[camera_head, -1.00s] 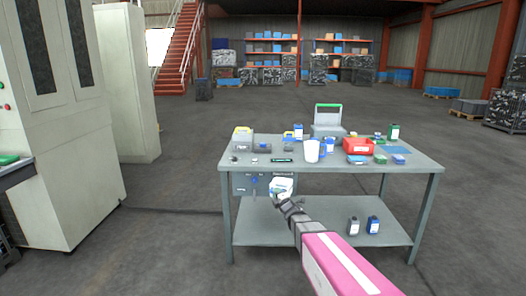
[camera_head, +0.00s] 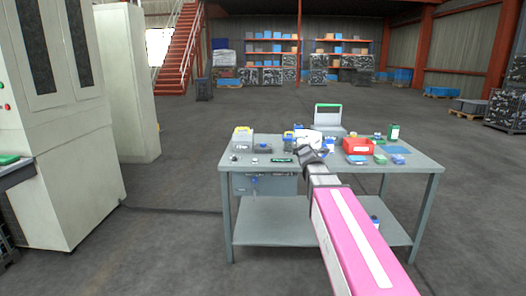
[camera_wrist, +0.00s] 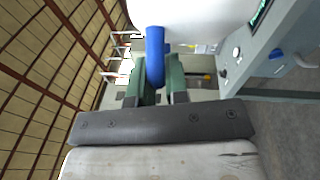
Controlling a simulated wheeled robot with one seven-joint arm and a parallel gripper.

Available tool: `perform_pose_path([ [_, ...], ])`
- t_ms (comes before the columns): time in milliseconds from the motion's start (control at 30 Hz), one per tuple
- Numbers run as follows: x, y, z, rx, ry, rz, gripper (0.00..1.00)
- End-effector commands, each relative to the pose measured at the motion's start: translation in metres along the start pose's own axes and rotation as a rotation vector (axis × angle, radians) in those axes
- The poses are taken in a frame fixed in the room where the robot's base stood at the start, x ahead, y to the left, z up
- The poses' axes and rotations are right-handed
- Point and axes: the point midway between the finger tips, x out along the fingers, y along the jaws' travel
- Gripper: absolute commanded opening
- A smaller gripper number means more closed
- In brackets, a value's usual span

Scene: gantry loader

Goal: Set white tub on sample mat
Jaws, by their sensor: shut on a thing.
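The white tub (camera_head: 304,137) is held by my gripper (camera_head: 311,152) above the workbench's middle in the head view. In the wrist view the tub's white body (camera_wrist: 185,10) fills the top, and a blue rounded part (camera_wrist: 155,58) lies between the green fingers of my gripper (camera_wrist: 158,75). The fingers are shut on it. A flat blue sheet (camera_head: 397,149), probably the sample mat, lies at the bench's right rear, apart from the tub. My gripper and arm hide part of the bench's middle.
The workbench (camera_head: 340,168) carries a red bin (camera_head: 359,146), a grey case with a green handle (camera_head: 328,120), a yellow-topped box (camera_head: 243,138) and small blue boxes. A green-and-white box (camera_head: 393,132) stands behind the blue sheet.

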Motion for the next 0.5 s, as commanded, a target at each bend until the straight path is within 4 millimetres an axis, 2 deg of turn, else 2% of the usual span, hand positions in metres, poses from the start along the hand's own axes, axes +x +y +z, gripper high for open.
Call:
perform_pose_path([
  [67,0.001,0.018,0.008,-0.003,-0.019,0.001,0.0],
  [200,0.002,0.039,0.019,-0.006,-0.044,-0.004,0.0],
  [467,0.003,0.071,0.035,-0.011,-0.084,-0.008,0.0],
  [500,0.003,0.069,0.034,-0.012,-0.082,-0.01,0.0],
])
